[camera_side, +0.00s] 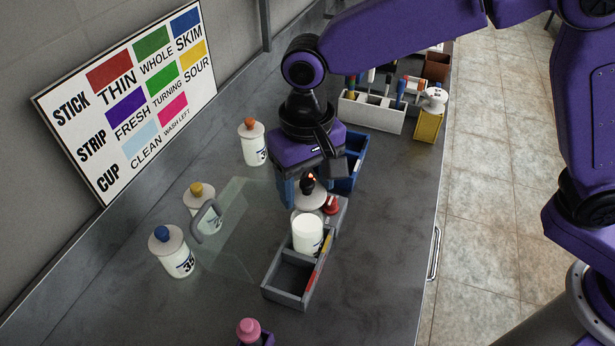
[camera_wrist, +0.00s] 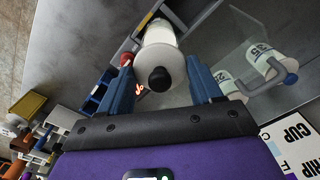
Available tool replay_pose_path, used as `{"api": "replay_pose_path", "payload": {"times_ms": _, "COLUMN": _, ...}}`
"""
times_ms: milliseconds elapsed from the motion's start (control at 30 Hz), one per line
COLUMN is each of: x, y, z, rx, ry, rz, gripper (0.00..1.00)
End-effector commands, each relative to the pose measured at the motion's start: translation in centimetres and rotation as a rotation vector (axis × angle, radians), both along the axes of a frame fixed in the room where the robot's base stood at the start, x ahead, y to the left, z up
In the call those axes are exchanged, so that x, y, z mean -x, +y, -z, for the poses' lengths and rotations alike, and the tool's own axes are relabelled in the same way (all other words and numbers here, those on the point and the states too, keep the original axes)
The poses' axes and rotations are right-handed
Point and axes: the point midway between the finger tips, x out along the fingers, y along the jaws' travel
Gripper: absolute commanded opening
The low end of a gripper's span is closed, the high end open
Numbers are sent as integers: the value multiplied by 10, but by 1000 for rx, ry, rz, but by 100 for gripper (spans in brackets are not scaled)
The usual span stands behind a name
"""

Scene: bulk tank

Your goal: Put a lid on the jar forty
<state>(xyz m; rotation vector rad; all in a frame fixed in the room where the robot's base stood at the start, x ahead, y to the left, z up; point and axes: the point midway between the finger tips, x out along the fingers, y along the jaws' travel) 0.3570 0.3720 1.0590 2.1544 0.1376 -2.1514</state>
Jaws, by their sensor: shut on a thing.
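My gripper (camera_side: 308,190) points down over the bench and is shut on a pale round lid with a black knob. The lid (camera_side: 312,202) shows between the blue fingers; in the wrist view the lid (camera_wrist: 158,62) and its black knob lie between the fingertips (camera_wrist: 160,72). A white open-looking jar (camera_side: 307,236) stands upright in a grey divided caddy (camera_side: 284,294), just below and in front of the lid in the side view. The jar (camera_wrist: 160,33) is partly hidden by the lid in the wrist view. I cannot read a number on this jar, nor tell whether lid and jar touch.
Lidded jars with blue (camera_side: 174,253), yellow (camera_side: 201,207) and orange (camera_side: 253,143) knobs stand to the left; the blue-knobbed one reads 35. A clear panel with a grey handle (camera_side: 205,218) stands beside the caddy. A blue bin (camera_side: 352,160) and white tool caddy (camera_side: 372,112) are behind.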

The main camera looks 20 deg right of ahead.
Motion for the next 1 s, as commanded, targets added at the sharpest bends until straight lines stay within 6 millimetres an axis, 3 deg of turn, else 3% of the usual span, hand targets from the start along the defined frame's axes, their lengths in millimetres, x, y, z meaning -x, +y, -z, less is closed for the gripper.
{"api": "replay_pose_path", "payload": {"times_ms": 1000, "x": 0, "y": 0, "z": 52, "rx": 2, "ry": 2, "rz": -1, "gripper": 36}}
